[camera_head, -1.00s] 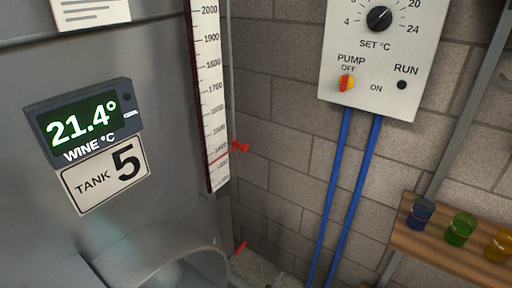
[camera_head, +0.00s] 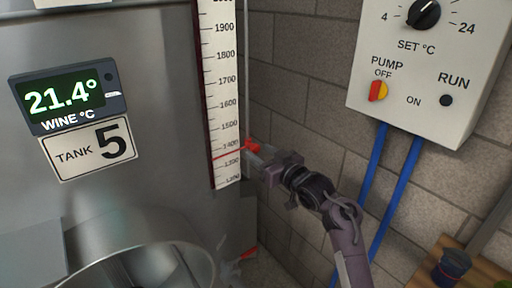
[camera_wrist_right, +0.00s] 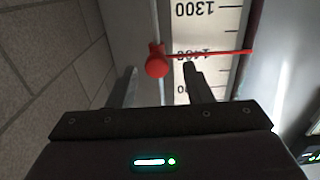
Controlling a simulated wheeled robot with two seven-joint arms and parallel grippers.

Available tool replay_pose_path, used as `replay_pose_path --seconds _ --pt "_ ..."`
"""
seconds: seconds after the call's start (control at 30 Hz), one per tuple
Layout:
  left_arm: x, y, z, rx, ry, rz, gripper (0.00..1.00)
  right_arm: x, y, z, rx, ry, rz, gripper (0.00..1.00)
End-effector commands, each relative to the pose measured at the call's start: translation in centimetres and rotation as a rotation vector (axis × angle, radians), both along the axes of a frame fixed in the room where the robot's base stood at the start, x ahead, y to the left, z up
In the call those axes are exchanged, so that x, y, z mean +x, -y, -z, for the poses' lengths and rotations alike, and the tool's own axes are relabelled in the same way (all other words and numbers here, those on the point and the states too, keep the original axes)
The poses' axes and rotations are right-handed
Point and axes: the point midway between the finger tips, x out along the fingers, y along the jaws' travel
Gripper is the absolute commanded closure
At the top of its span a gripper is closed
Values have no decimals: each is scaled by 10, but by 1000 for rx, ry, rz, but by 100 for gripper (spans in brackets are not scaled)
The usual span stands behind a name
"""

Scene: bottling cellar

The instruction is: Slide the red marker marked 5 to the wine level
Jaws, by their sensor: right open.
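The red marker (camera_head: 252,146) sits on the thin sight tube (camera_head: 246,60) beside the white scale (camera_head: 225,105). Its red pointer crosses the scale just below the 1400 label. No 5 is legible on the marker. In the right wrist view, the marker's round knob (camera_wrist_right: 157,62) is on the tube (camera_wrist_right: 154,20), with 1300 above the pointer and 1400 under it. My right gripper (camera_head: 256,156) is open close to the marker. In the right wrist view its fingertips (camera_wrist_right: 160,72) are spread on either side of the knob, apart from it. I cannot make out a wine level in the tube.
The steel tank carries a 21.4° display (camera_head: 68,98) and a TANK 5 plate (camera_head: 90,150). A pump control box (camera_head: 425,75) with blue pipes (camera_head: 395,185) is on the block wall at right. A wooden shelf (camera_head: 478,272) with a dark blue cup (camera_head: 452,267) is at bottom right.

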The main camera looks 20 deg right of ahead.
Motion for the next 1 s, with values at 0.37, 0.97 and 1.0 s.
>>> replay_pose_path --seconds 0.37,0.97,1.0 --pt "1 5 -9 -6 1 5 100 35 -13 0 -2 -2 1 54" --pt "0 10 -9 -12 0 6 100 35 -13 1 -2 -2 1 100" --pt "0 9 -9 -11 1 6 100 35 -13 1 -1 -2 1 100"
